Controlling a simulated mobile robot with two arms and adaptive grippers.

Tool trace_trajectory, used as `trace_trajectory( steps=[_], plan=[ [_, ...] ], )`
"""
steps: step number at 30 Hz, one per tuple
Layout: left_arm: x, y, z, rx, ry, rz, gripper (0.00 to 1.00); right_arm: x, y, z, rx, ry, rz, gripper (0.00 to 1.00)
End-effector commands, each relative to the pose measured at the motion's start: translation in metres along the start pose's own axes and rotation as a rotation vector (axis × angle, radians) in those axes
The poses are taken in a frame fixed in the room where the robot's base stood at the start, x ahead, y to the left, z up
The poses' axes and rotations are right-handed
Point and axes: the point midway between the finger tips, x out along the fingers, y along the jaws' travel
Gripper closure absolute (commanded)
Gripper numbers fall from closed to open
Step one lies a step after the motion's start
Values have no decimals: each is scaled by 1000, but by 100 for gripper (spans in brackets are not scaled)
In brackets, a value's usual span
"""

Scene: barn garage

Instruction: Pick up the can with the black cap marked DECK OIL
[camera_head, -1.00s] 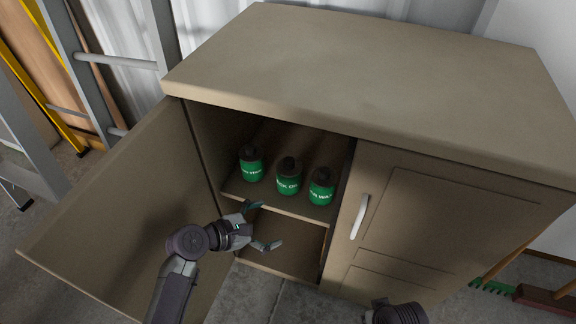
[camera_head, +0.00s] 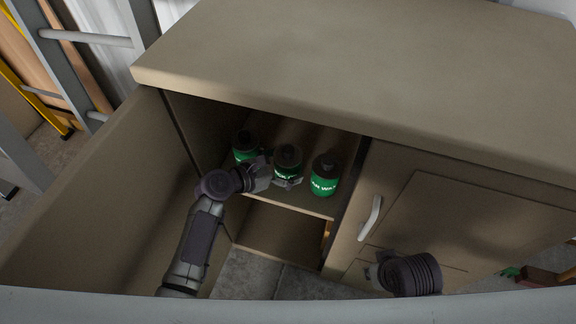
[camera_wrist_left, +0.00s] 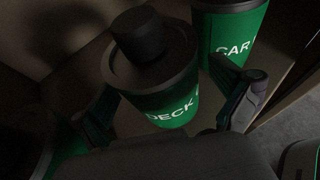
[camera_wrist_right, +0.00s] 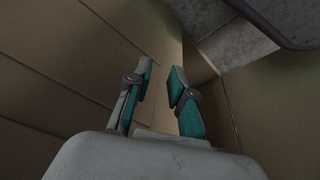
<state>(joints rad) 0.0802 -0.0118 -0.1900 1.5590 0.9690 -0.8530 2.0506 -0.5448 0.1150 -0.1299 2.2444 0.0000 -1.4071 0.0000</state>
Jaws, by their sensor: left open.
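The can marked DECK (camera_wrist_left: 165,85), green with a black cap, stands in the middle of three cans on the cabinet shelf. In the head view the same DECK can (camera_head: 287,158) is partly covered by my left gripper (camera_head: 277,174). The left gripper is open, with one finger on each side of the can in the left wrist view (camera_wrist_left: 168,98); I cannot tell whether they touch it. The rest of the label is hidden. My right gripper (camera_wrist_right: 162,78) is open and empty, low in front of the closed cabinet door.
A green CAR WAX can (camera_head: 324,178) stands close on the right and another green can (camera_head: 244,146) on the left. The open cabinet door (camera_head: 110,190) is left of my arm. The cabinet top (camera_head: 350,60) overhangs the shelf.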

Motion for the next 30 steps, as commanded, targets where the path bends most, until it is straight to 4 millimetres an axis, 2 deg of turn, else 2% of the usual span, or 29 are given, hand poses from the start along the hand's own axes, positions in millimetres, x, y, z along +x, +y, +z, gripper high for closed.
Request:
trace_trajectory(
  steps=[4,11,24,30],
  plan=[
    [8,0,0,0,0,-1,0,-9,0,-1,0,5,1,78],
    [8,0,0,1,1,0,2,-10,0,-1,1,4,1,78],
    [7,0,0,1,1,0,75,-10,1,-1,1,6,2,78],
    [7,0,1,2,-1,0,76,-10,1,-1,1,6,1,78]
  ],
)
